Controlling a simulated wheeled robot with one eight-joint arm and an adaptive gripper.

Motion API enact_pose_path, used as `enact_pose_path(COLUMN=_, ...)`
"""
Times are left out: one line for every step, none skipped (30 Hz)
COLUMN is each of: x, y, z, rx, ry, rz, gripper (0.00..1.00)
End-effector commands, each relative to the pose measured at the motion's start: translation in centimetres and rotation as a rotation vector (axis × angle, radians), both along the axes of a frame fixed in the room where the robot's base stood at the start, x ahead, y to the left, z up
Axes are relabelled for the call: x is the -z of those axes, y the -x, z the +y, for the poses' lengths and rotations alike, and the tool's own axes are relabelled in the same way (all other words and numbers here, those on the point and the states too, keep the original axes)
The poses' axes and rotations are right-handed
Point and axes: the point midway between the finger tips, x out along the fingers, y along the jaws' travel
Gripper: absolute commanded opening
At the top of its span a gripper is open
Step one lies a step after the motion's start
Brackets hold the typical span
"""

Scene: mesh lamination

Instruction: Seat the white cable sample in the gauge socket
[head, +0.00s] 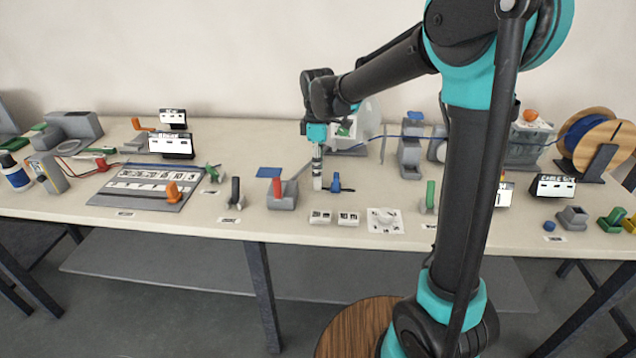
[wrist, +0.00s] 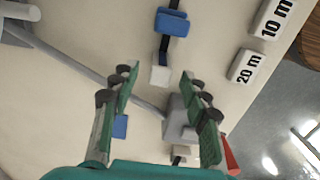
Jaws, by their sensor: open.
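A small white block (wrist: 160,75), apparently the white cable sample, shows beyond my open fingertips in the wrist view. A black strip runs from it to a blue piece (wrist: 172,22). In the head view the blue piece (head: 337,183) lies just right of my gripper (head: 317,165). My gripper (wrist: 157,85) points down over the table, its fingers apart with nothing clasped. A grey block with a red upright (head: 283,192), possibly the gauge, stands left of the gripper. Its grey body (wrist: 180,115) shows between the fingers in the wrist view. The socket opening cannot be made out.
Two labels, 10 m (wrist: 272,18) and 20 m (wrist: 247,67), lie near the table's front edge. A blue square (head: 268,172) lies behind the grey block. A white card (head: 384,221) lies front right. A wooden spool (head: 598,137) stands far right.

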Motion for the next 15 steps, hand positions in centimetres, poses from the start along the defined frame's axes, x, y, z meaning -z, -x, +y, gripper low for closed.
enact_pose_path(x=0.6, y=0.0, z=0.0, rx=0.000, ry=0.000, rz=0.000, gripper=0.46)
enact_pose_path(x=1.0, y=0.0, z=0.0, rx=0.000, ry=0.000, rz=0.000, gripper=0.46)
enact_pose_path(x=1.6, y=0.0, z=0.0, rx=0.000, ry=0.000, rz=0.000, gripper=0.46)
enact_pose_path(x=2.1, y=0.0, z=0.0, rx=0.000, ry=0.000, rz=0.000, gripper=0.46)
enact_pose_path(x=2.6, y=0.0, z=0.0, rx=0.000, ry=0.000, rz=0.000, gripper=0.46)
enact_pose_path(x=3.1, y=0.0, z=0.0, rx=0.000, ry=0.000, rz=0.000, gripper=0.46)
enact_pose_path(x=3.5, y=0.0, z=0.0, rx=0.000, ry=0.000, rz=0.000, gripper=0.46)
enact_pose_path(x=3.8, y=0.0, z=0.0, rx=0.000, ry=0.000, rz=0.000, gripper=0.46)
enact_pose_path(x=4.2, y=0.0, z=0.0, rx=0.000, ry=0.000, rz=0.000, gripper=0.46)
enact_pose_path(x=4.4, y=0.0, z=0.0, rx=0.000, ry=0.000, rz=0.000, gripper=0.46)
enact_pose_path(x=4.6, y=0.1, z=0.0, rx=0.000, ry=0.000, rz=0.000, gripper=0.46)
enact_pose_path(x=4.7, y=0.1, z=0.0, rx=0.000, ry=0.000, rz=0.000, gripper=0.46)
enact_pose_path(x=4.8, y=0.1, z=0.0, rx=0.000, ry=0.000, rz=0.000, gripper=0.46)
enact_pose_path(x=4.8, y=0.1, z=0.0, rx=0.000, ry=0.000, rz=0.000, gripper=0.46)
enact_pose_path(x=4.8, y=0.1, z=0.0, rx=0.000, ry=0.000, rz=0.000, gripper=0.46)
